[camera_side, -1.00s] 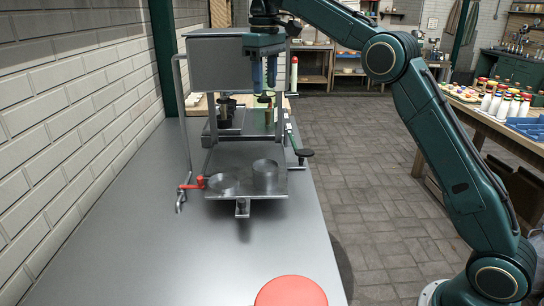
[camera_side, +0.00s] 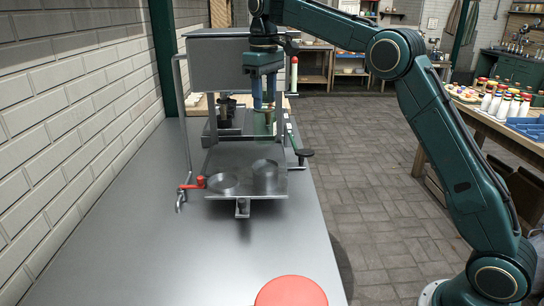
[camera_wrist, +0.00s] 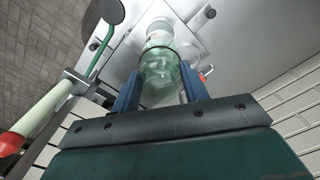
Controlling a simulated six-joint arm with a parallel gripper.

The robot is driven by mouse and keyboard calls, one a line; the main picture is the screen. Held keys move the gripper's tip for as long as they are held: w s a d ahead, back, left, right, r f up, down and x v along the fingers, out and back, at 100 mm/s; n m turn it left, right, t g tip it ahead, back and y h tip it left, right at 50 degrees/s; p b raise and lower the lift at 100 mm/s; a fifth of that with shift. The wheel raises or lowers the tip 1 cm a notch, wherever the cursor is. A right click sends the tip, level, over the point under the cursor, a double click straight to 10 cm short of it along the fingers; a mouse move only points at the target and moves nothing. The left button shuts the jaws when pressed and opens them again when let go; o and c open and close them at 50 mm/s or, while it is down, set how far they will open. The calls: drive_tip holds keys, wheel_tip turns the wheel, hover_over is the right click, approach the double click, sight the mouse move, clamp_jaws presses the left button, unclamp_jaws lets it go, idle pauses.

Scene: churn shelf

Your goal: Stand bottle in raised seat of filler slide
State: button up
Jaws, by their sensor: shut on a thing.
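My gripper (camera_side: 264,106) is shut on a clear, pale green bottle, at the front right of the filler below its tank. The bottle (camera_wrist: 158,68) shows between the blue fingers in the wrist view; in the side view it is faint and hard to make out. The filler slide (camera_side: 243,196) is a metal plate in front, carrying two round seats. The left seat (camera_side: 222,183) is low. The right seat (camera_side: 266,178) stands taller and looks like the raised one. Both look empty. The bottle appears above and behind the right seat; the exact gap is unclear.
The filler's grey tank (camera_side: 218,64) stands behind the slide, with a nozzle (camera_side: 225,112) below it. A red-handled tap (camera_side: 193,184) is left of the slide. A lever with a dark knob (camera_side: 304,153) is on the right. A red disc (camera_side: 291,292) lies at the bench front.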

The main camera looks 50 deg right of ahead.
sight(265, 125)
drive_tip(key=shift+f, duration=0.75)
drive_tip(key=shift+f, duration=2.65)
drive_tip(key=shift+f, duration=0.6)
idle(0.5)
